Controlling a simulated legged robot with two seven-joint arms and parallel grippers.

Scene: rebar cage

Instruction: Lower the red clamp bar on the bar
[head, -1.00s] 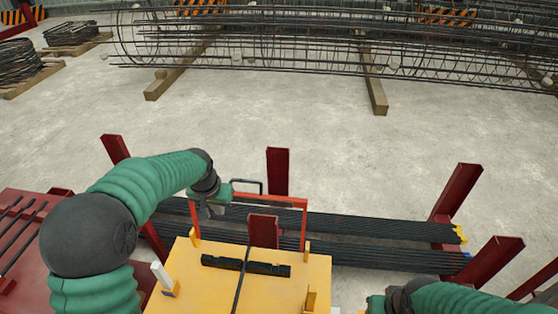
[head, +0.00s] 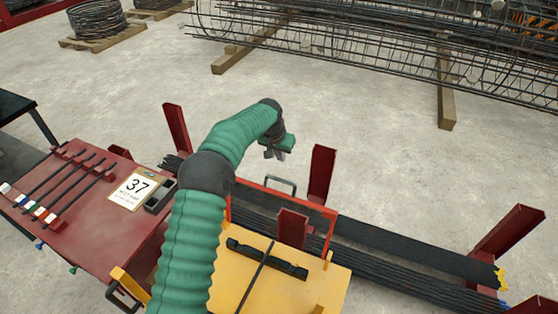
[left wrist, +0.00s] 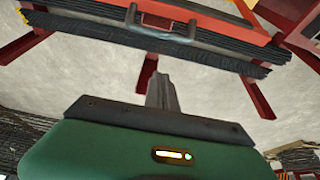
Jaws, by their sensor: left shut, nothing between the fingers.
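The red clamp bar (head: 300,195) stands raised at the far edge of the yellow bench (head: 318,290), with a dark handle (head: 281,186) on its far side. In the left wrist view the clamp bar (left wrist: 215,17) and its handle (left wrist: 160,30) cross the top. A thin dark bar (head: 256,277) lies across the black slotted block (head: 267,259) on the bench. My left gripper (head: 273,154) is shut and empty, beyond and above the clamp bar, apart from the handle. Its fingers also show in the left wrist view (left wrist: 161,90). My right gripper is out of view.
Long dark rebar bundles (head: 400,250) lie behind the bench between red posts (head: 321,172). Open concrete floor lies beyond, with a rebar cage (head: 400,50) at the back.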

